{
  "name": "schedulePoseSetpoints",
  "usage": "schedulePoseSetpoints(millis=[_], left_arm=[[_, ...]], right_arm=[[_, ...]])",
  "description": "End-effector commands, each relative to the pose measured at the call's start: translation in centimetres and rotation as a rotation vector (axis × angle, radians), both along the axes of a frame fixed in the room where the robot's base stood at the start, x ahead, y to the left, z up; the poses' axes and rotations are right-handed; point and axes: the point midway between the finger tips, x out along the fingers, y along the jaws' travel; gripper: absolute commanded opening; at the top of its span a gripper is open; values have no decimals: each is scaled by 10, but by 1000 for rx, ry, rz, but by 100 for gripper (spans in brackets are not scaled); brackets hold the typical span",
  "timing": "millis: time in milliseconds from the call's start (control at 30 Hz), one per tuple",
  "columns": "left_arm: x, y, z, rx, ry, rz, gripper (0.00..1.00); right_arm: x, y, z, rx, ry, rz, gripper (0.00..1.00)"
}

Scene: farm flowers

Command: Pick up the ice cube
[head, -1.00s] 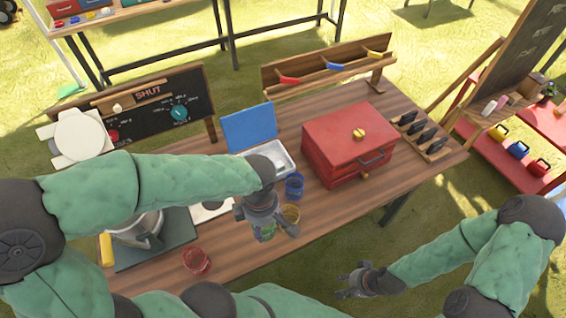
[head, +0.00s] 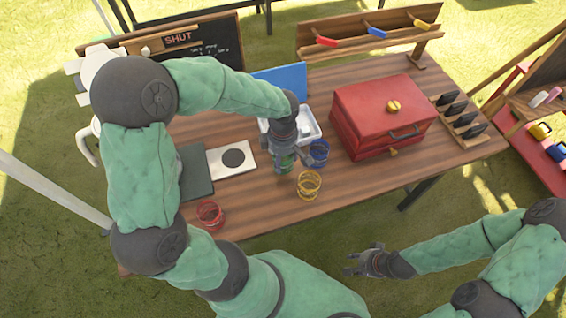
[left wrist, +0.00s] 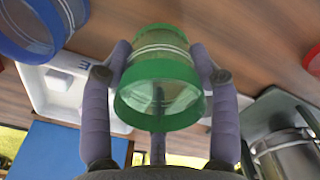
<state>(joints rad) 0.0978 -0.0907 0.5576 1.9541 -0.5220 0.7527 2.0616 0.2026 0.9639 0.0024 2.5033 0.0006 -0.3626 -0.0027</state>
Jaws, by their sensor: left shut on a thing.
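My left gripper (head: 284,168) is shut on a green-rimmed clear cup (left wrist: 158,85), which sits between its fingers in the left wrist view. In the head view this gripper points down over the table beside the white tray (head: 312,137) with the raised blue lid (head: 284,80). The tray also shows in the left wrist view (left wrist: 37,95), with a small whitish lump (left wrist: 60,80) in it; I cannot tell if that is the ice cube. My right gripper (head: 362,260) is open and empty, off the table's front edge.
A blue cup (head: 318,152) stands close to the held cup, with a yellow cup (head: 309,184) in front and a red cup (head: 210,214) at left. A red chest (head: 383,115) stands to the right.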

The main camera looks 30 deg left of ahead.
Motion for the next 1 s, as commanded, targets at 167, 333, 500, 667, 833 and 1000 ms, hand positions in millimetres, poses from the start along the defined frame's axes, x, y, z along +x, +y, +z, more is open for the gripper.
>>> schedulePoseSetpoints(millis=[167,333,500,667,833,1000], left_arm=[[5,3,-23,0,4,-1,28],[5,3,-39,0,2,0,28],[5,3,-38,0,0,0,28],[5,3,-40,0,0,0,28],[5,3,-41,0,1,0,84],[5,3,-41,0,1,0,84]], right_arm=[[0,0,-11,0,0,0,37],[0,0,-18,0,0,0,37],[0,0,-16,0,0,0,37],[0,0,-20,0,0,0,37],[0,0,-20,0,0,0,37],[0,0,-20,0,0,0,37]])
